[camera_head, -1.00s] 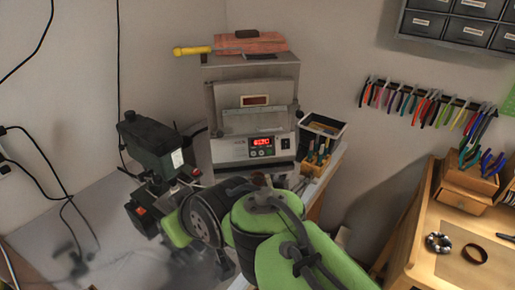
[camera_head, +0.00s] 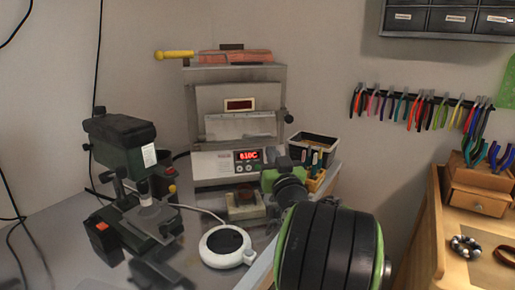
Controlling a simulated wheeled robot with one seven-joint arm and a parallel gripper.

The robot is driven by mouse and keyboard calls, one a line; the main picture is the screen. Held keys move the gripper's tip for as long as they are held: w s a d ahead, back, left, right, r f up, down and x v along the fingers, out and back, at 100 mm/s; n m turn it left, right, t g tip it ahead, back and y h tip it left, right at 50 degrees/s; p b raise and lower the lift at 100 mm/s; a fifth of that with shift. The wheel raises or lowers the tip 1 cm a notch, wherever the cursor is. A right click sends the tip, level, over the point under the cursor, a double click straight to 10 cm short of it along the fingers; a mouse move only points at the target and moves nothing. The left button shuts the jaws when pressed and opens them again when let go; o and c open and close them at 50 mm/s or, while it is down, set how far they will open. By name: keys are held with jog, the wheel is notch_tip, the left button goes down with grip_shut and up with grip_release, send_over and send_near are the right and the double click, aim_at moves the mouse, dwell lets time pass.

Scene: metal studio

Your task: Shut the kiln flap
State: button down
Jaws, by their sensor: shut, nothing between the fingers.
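The kiln (camera_head: 213,166) is a grey metal box at the back of the bench, with a lit red display on its lower front. Its flap (camera_head: 215,99) is the pale front panel with a small dark red window. A lighter strip (camera_head: 240,126) lies below the window. I cannot tell from this angle how far the flap stands from the kiln's face. My arm reaches in from the lower right. My gripper (camera_head: 284,165) is small and dark by the kiln's lower right corner, shut and empty, partly hidden by my arm. I cannot tell whether it touches the kiln.
A yellow-handled tool (camera_head: 175,54) and a reddish block (camera_head: 235,57) lie on the kiln. A dark green machine (camera_head: 120,160) stands left, a round white device (camera_head: 226,246) in front. A box of tools (camera_head: 318,150) stands right. A wooden bench (camera_head: 470,235) is at far right.

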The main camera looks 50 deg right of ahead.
jog(key=f+p+x, duration=0.2)
jog(key=x, duration=0.9)
jog(key=shift+w+d+f+p, duration=0.25)
jog(key=shift+w+d+p, duration=0.1)
jog(key=shift+w, duration=0.25)
